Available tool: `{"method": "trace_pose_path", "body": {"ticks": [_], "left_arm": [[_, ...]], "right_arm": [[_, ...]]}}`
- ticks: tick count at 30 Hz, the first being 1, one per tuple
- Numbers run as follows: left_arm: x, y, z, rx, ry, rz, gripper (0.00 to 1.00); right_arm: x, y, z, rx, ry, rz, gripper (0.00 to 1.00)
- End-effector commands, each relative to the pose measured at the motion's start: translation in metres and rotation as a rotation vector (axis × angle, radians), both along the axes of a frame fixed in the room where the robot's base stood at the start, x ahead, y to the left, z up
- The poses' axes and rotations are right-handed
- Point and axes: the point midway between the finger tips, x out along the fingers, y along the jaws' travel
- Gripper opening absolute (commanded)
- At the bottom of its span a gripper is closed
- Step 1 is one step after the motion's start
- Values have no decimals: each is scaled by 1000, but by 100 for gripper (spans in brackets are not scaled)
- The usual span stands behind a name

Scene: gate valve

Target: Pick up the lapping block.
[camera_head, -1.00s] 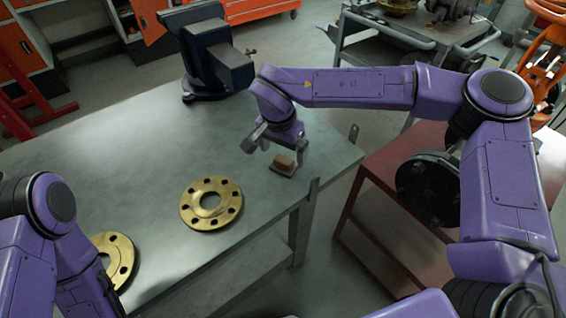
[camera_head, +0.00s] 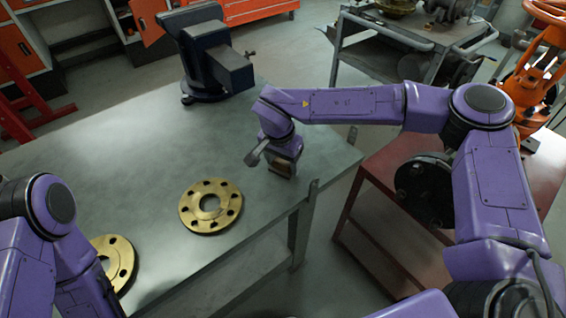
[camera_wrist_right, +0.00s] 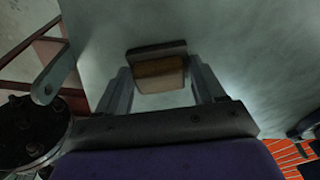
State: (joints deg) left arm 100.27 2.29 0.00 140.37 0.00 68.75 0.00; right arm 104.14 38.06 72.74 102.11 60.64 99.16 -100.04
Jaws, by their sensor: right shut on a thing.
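The lapping block (camera_head: 281,167) is a small block with a brown body and a dark plate, near the right edge of the grey workbench (camera_head: 150,135). My right gripper (camera_head: 275,163) is down at the bench and shut on it. In the right wrist view the block (camera_wrist_right: 159,71) sits between the two fingers of the right gripper (camera_wrist_right: 161,82). I cannot tell whether the block still touches the bench. My left arm comes in at the lower left; its gripper is out of view.
A brass flange (camera_head: 210,206) lies on the bench left of the right gripper, and another brass flange (camera_head: 112,262) lies by my left arm. A dark vise (camera_head: 208,60) stands at the back of the bench. A red table (camera_head: 385,165) with a dark round flanged part (camera_head: 425,190) is at right.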

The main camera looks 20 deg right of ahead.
Motion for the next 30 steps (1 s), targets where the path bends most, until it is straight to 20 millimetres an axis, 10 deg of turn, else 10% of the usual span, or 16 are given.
{"method": "trace_pose_path", "body": {"ticks": [6,13,21,30], "left_arm": [[0,0,0,0,0,0,0],[0,0,-5,0,0,0,0],[0,0,-10,0,0,0,0],[0,0,-11,0,0,0,0]], "right_arm": [[1,0,34,0,-8,0,20],[-57,-6,94,1,-8,3,20],[-120,-12,120,0,-5,2,20],[-140,-13,129,1,-2,0,20]]}}
